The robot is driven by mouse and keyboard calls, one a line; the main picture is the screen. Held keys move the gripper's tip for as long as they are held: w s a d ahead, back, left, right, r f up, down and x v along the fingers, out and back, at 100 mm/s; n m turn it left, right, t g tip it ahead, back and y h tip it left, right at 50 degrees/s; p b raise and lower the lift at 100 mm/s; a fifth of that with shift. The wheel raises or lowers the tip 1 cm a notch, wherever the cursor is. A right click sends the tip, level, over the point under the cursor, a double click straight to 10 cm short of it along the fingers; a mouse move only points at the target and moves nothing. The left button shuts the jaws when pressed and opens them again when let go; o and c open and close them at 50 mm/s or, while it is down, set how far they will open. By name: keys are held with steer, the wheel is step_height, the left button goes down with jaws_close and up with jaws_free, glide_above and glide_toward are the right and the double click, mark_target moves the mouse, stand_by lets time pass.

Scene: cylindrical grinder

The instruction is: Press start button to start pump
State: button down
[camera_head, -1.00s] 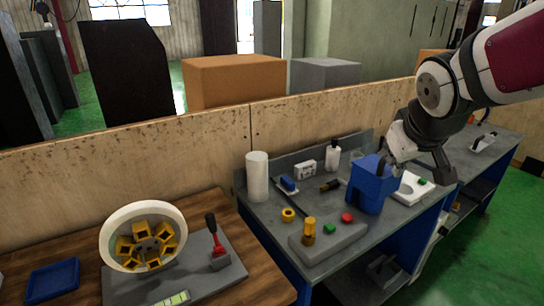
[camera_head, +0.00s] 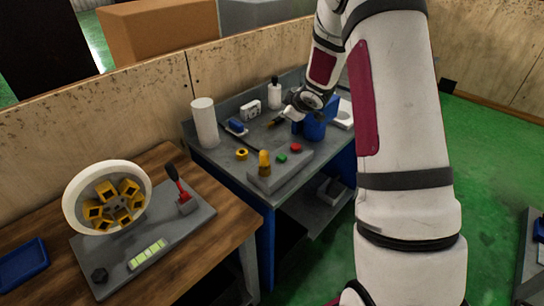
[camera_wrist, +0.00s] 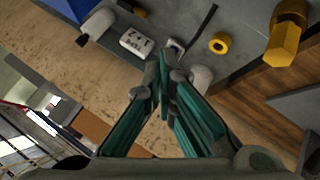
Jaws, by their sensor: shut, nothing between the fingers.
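The green button lies between the knob and the red button. My gripper (camera_head: 287,113) is above the bench, behind the box and beside the blue bin, apart from the buttons. In the wrist view, my gripper's fingers (camera_wrist: 164,78) are closed together and empty. Neither button is visible in that view.
A wooden table (camera_head: 160,165) with a yellow-jawed chuck (camera_head: 107,203) is at left.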

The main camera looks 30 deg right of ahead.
steer(key=n+y, duration=0.1)
glide_above(281, 157)
step_height(281, 157, down, 6)
steer(key=shift+w+r, duration=0.1)
steer(key=shift+r, duration=0.15)
steer(key=shift+a, duration=0.1)
steer(key=shift+f+b, duration=1.05)
steer(key=shift+f, duration=3.3)
steer(key=shift+f, duration=0.1)
steer(key=shift+f, duration=0.35)
steer(key=shift+f, duration=0.6)
steer(key=shift+r, duration=1.05)
